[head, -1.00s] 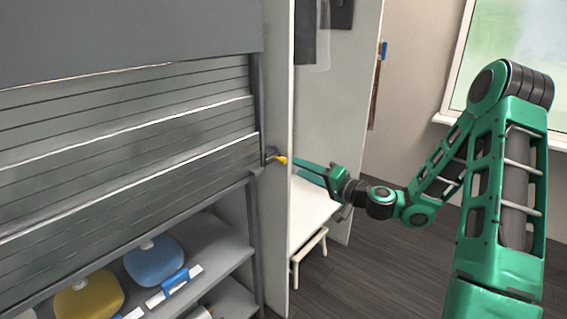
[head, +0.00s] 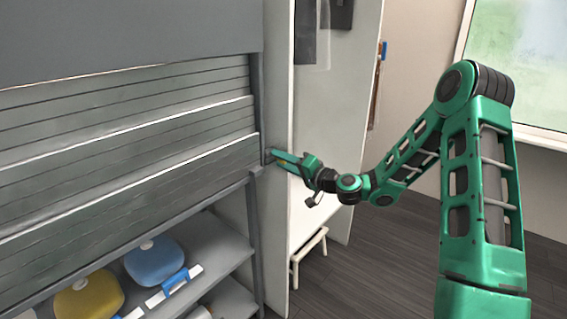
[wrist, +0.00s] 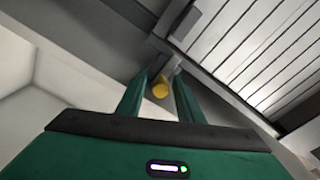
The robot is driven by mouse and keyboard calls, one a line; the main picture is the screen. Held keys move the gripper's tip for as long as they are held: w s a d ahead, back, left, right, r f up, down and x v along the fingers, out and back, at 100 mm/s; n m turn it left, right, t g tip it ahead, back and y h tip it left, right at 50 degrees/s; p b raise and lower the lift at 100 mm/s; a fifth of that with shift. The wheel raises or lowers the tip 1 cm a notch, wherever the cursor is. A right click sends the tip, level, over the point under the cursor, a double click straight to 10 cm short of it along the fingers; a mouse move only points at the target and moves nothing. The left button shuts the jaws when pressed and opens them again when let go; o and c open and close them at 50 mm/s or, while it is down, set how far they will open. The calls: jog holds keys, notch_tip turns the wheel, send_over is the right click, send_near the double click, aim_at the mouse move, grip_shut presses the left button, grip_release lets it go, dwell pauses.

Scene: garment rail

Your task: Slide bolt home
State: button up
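The bolt has a yellow knob (wrist: 160,88) on a short grey stem, mounted at the right edge of the grey slatted shutter (head: 130,165). In the head view the knob is mostly hidden by my gripper (head: 280,160), which is at the shutter's right edge post. In the wrist view my gripper (wrist: 160,78) is open, with one green finger on each side of the knob. Gaps show between the knob and both fingers, so it does not look gripped. The bolt's far end and its socket cannot be made out.
Below the shutter, shelves hold a yellow container (head: 90,298), a blue container (head: 154,262) and a white-and-blue item (head: 174,286). A pale panel (head: 278,230) stands right of the shutter post. A small wooden stool (head: 308,255) and open dark floor lie to the right.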

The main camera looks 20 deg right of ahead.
grip_shut()
jog(key=shift+s+a+f, duration=0.1)
jog(key=shift+s+a, duration=0.65)
jog(key=shift+a, duration=0.3)
jog(key=shift+s+a, duration=0.75)
jog(key=shift+a, duration=0.25)
jog(key=shift+o, duration=1.2)
grip_release()
jog(key=v, duration=1)
jog(key=shift+s+d, duration=0.25)
jog(key=shift+a, duration=0.1)
